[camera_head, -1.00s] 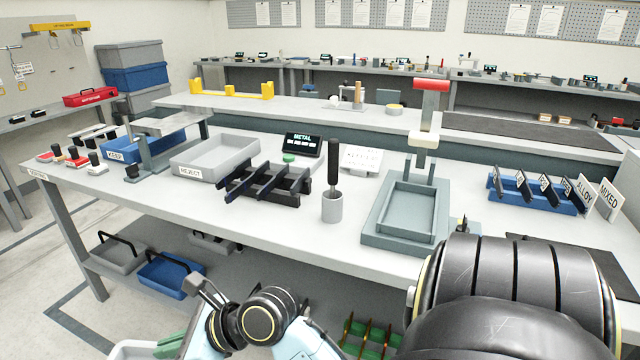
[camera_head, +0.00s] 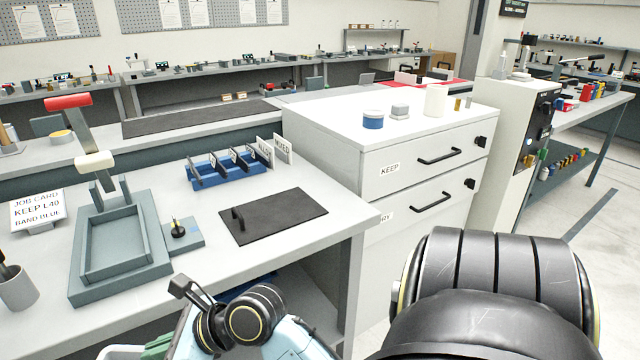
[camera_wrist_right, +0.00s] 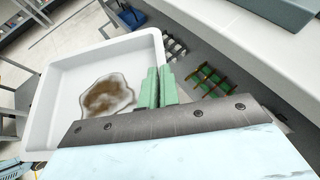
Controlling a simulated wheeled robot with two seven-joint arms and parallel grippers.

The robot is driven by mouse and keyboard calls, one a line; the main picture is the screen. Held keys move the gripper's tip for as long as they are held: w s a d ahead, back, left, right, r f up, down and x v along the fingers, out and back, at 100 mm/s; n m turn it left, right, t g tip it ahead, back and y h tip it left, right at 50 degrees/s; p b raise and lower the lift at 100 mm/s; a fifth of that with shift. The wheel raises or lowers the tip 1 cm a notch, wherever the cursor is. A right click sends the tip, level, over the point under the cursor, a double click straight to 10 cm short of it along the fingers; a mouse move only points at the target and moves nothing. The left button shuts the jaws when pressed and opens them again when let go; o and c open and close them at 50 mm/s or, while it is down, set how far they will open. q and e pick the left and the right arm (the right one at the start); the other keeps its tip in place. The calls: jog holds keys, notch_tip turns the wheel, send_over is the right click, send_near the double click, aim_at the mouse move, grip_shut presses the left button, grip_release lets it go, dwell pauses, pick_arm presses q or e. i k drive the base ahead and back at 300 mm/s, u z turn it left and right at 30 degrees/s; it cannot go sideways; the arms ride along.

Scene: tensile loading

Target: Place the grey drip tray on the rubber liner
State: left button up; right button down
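The drip tray (camera_wrist_right: 72,85) is a pale, shallow tray with a brown puddle or stain on its floor. My right gripper (camera_wrist_right: 158,88) has its green fingers closed on the tray's wall in the right wrist view. A small pale edge of the tray (camera_head: 118,352) shows at the bottom left of the head view, below the bench. A black flat mat (camera_head: 275,215), likely the rubber liner, lies on the bench with a small upright black piece at its left. The tray is apart from it. My left gripper is not in view.
A grey-green press stand (camera_head: 118,250) and a small block with a black knob (camera_head: 182,233) are left of the mat. A blue rack (camera_head: 228,172) with label cards is behind it. A white drawer cabinet (camera_head: 400,150) is to its right. Another dark mat (camera_head: 200,117) lies farther back.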

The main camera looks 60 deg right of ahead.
aim_at(281, 209)
jog(key=z, duration=1.65)
